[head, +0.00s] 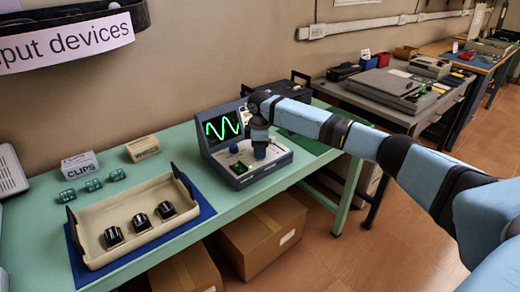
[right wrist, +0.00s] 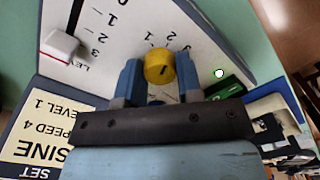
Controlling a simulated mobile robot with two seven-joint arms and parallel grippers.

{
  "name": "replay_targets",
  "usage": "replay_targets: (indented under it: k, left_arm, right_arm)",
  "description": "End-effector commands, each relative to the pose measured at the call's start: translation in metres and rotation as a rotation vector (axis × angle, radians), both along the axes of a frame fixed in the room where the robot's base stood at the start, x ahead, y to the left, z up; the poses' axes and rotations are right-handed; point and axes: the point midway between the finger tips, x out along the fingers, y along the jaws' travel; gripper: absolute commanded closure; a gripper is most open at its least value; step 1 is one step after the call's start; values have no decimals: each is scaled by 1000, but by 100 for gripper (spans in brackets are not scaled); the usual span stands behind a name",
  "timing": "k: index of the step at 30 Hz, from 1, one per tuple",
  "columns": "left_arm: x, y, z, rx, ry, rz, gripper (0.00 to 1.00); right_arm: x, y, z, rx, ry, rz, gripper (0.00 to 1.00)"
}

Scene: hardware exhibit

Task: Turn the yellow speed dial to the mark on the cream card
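The console (head: 250,172) with a green wave on its screen (head: 222,127) stands on the green table. In the right wrist view the yellow speed dial (right wrist: 159,66) sits on its pale panel, with a short dark pointer line and printed numbers around it. My right gripper (right wrist: 159,78) reaches down over the panel, its blue fingers on either side of the dial and appearing to touch it; it also shows in the head view (head: 260,150), hiding the dial there. The cream card (right wrist: 30,125) shows upside down, reading SINE, SPEED 4, LEVEL 1. My left gripper is out of view.
A white LEVEL slider knob (right wrist: 60,47) is left of the dial in the wrist view. A cream tray (head: 150,248) with black knobs, small boxes (head: 80,166) and teal pieces (head: 95,185) lie on the table's left. Cardboard boxes (head: 262,235) stand below.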

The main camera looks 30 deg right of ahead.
Motion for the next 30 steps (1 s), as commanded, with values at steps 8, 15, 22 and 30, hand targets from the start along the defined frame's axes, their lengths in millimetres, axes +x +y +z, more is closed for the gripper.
replay_targets:
  k: [8, 15, 22, 30]
  left_arm:
    - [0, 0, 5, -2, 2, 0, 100]
    - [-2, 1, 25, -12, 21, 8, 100]
    - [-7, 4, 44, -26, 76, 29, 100]
    - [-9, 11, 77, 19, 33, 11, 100]
  right_arm:
    - [0, 0, 2, 1, 1, -13, 90]
    - [0, 1, 7, 2, 2, -106, 90]
    - [-1, 2, 10, 2, 4, -289, 90]
    - [-1, 2, 8, 3, 5, -547, 90]
